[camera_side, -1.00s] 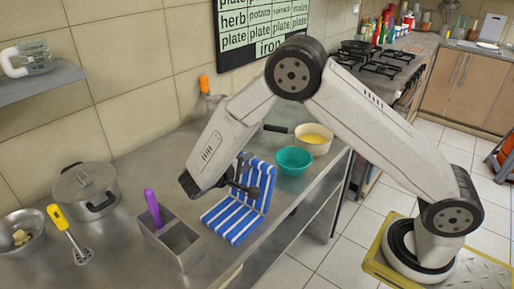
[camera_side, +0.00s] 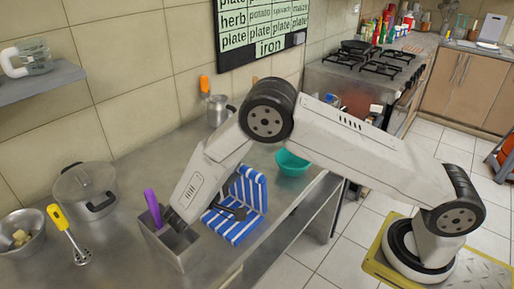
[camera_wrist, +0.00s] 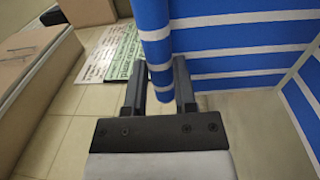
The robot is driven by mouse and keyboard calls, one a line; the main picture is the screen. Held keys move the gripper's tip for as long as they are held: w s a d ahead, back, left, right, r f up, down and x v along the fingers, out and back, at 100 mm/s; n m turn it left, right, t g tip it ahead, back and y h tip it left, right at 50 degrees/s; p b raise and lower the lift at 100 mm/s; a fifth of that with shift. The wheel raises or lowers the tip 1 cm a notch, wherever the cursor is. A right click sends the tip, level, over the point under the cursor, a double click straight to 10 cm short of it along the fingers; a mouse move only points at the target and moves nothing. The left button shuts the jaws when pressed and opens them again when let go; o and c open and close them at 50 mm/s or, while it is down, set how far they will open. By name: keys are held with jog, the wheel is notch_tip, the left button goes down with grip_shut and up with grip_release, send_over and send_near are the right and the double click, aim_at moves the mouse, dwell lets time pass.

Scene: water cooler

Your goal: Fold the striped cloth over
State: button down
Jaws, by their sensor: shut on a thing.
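The blue-and-white striped cloth (camera_side: 253,190) is on the metal counter. One part lies flat and the other part stands up behind it, bending over at its top. The arm hides a little of the cloth's left side in the side view.
A grey divided holder (camera_side: 172,245) with a purple-handled utensil (camera_side: 153,207) stands close left of the cloth. A teal bowl (camera_side: 292,163) is behind it to the right. A lidded pot (camera_side: 85,190) stands further left. The counter's front edge is near the cloth.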

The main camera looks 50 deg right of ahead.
jog(key=c, duration=0.7)
grip_release()
jog(key=shift+a, duration=0.15)
jog(key=shift+a+f, duration=0.2)
jog(key=shift+a, duration=2.6)
jog(key=o, duration=0.6)
jog(key=shift+c, duration=0.2)
jog(key=shift+r, duration=0.1)
